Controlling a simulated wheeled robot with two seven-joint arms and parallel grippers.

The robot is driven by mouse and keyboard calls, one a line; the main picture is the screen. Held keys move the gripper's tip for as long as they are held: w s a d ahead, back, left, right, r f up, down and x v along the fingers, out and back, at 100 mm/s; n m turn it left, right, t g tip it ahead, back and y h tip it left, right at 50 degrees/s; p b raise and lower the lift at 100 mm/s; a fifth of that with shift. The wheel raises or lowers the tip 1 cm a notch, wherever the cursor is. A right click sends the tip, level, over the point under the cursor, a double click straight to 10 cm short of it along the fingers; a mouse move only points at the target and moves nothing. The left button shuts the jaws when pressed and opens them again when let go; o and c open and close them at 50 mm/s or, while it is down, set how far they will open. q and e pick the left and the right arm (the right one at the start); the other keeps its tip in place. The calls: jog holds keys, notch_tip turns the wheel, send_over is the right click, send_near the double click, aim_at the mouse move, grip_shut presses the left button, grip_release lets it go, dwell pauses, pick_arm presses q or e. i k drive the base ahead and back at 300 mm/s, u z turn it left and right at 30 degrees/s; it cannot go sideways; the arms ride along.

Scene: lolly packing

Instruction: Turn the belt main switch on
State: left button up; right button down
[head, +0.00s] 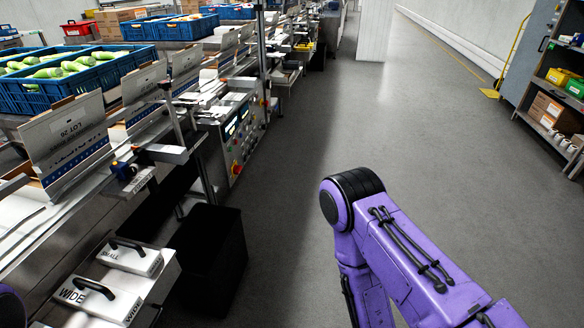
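A control panel (250,128) is mounted on the near side of the conveyor line, left of the picture's middle. It carries small screens, several buttons and a red knob on yellow (236,168) at its lower left. I cannot tell which control is the belt main switch, nor its position. My purple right arm rises at the lower right, with its bent joint over the floor, well apart from the panel. Its gripper is out of view. Only a sliver of my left arm shows at the lower left edge, and its gripper is out of view.
The conveyor (60,225) with upright cartons (70,140) runs along the left. Blue crates (45,95) of green produce stand behind it. A black bin (212,250) stands below the panel, beside handled blocks marked WIDE (90,300) and SMALL (130,258).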

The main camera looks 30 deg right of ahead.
aim_at(236, 170)
jog(key=z, duration=0.45)
jog(key=k, duration=0.55)
jog(key=z, duration=0.55)
jog(key=i, duration=0.6)
jog(key=z, duration=0.7)
jog(key=i, duration=0.9)
jog(key=u, duration=0.5)
jog(key=i, duration=0.9)
jog(key=u, duration=0.65)
jog(key=i, duration=0.55)
jog(key=u, duration=0.05)
